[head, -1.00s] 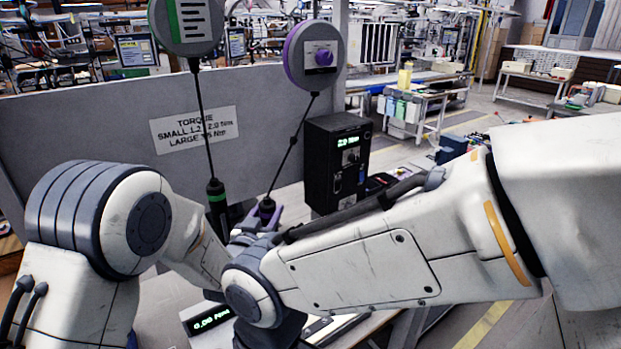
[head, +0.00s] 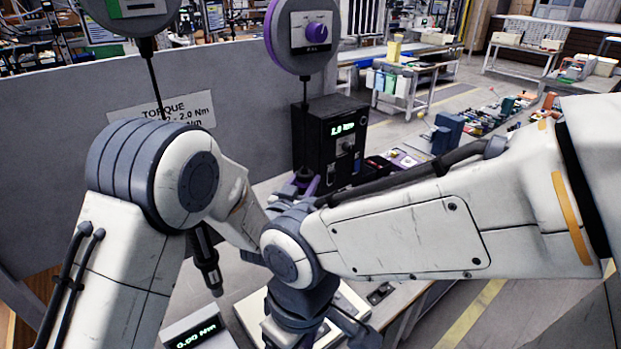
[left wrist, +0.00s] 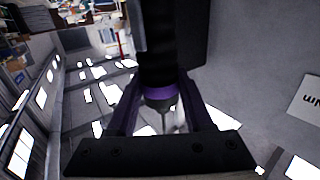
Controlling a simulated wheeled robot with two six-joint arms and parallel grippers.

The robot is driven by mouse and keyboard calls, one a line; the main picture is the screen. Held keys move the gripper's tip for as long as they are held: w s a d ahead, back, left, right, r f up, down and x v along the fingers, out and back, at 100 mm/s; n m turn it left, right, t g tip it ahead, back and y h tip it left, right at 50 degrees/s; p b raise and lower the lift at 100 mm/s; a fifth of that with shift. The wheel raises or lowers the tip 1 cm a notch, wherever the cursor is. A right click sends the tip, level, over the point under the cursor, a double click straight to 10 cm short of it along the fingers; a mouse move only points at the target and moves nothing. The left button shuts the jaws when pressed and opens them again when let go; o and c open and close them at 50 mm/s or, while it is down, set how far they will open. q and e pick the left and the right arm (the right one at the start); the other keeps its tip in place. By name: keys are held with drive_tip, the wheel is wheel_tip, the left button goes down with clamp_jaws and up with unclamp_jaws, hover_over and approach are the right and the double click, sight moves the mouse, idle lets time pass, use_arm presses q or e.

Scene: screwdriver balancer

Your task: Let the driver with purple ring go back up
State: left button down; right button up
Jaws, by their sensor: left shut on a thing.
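The driver with the purple ring (head: 304,168) hangs upright on a short, near-vertical cord below the purple-rimmed balancer reel (head: 303,38). My left gripper (head: 301,187) has purple fingers around its lower part. In the left wrist view, my left gripper (left wrist: 160,108) is shut on the driver's black body (left wrist: 158,45); its purple ring (left wrist: 160,93) and metal bit show between the fingers. In the head view my wrist and arm hide much of it. My right wrist (head: 300,310) points down at the bottom; its fingertips cannot be made out.
A second black driver (head: 207,262) hangs tilted at left, partly behind my left arm, below the green-marked reel (head: 130,12). A black control box (head: 338,140) stands close behind the gripper. A grey panel (head: 60,150) backs the bench. A lit display (head: 195,335) sits at front.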

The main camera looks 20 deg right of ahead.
sight(305, 168)
use_arm(q)
drive_tip(key=shift+d+r+p, duration=0.15)
drive_tip(key=shift+r+p, duration=0.55)
drive_tip(key=shift+d+r+p, duration=0.1)
drive_tip(key=shift+r+p, duration=0.6)
drive_tip(key=shift+a+r+p, duration=0.1)
drive_tip(key=shift+r+p, duration=0.75)
drive_tip(key=shift+p, duration=0.1)
drive_tip(key=shift+c, duration=1.1)
unclamp_jaws()
drive_tip(key=shift+o, duration=0.3)
drive_tip(key=shift+s+f, duration=0.1)
drive_tip(key=shift+f, duration=0.1)
drive_tip(key=shift+o, duration=0.8)
drive_tip(key=shift+r, duration=0.1)
drive_tip(key=shift+r, duration=0.1)
